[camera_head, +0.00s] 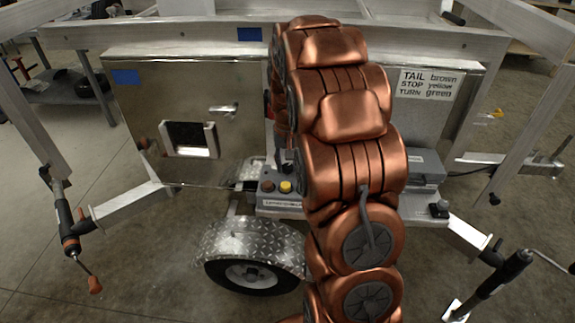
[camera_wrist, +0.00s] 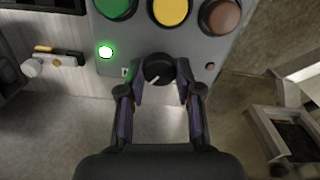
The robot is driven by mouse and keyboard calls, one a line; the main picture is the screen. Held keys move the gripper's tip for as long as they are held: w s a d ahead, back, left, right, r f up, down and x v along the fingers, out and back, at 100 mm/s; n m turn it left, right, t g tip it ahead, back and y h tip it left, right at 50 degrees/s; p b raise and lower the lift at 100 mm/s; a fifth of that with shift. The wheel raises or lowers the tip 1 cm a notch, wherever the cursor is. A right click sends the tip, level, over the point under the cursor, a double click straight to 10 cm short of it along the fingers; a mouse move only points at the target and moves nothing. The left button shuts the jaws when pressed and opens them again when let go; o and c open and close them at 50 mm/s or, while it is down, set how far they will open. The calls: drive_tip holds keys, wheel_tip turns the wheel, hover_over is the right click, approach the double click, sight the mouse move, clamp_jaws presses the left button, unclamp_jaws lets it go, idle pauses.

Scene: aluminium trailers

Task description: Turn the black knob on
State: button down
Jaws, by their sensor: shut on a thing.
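The black knob (camera_wrist: 157,67) is on a grey control box (camera_wrist: 204,52) in the wrist view. It is round, with a white pointer mark towards its lower left. My gripper (camera_wrist: 161,74) is shut on the knob, one finger at its left side and one at its right. A small green lamp (camera_wrist: 106,51) left of the knob is lit. In the head view my copper-coloured arm covers the gripper and the knob; part of the control box (camera_head: 266,200) shows left of the arm.
Green (camera_wrist: 113,5), yellow (camera_wrist: 170,10) and brown (camera_wrist: 220,14) buttons sit above the knob in the wrist view. The trailer's metal cabinet (camera_head: 130,130) and diamond-plate fender (camera_head: 250,238) stand left of my arm. A sign (camera_head: 428,84) is at right. Floor is open at lower left.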

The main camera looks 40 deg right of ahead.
sight(288, 166)
drive_tip(key=shift+m, duration=1.1)
drive_tip(key=c, duration=0.8)
unclamp_jaws()
drive_tip(key=shift+o, duration=0.2)
wheel_tip(288, 166, up, 12)
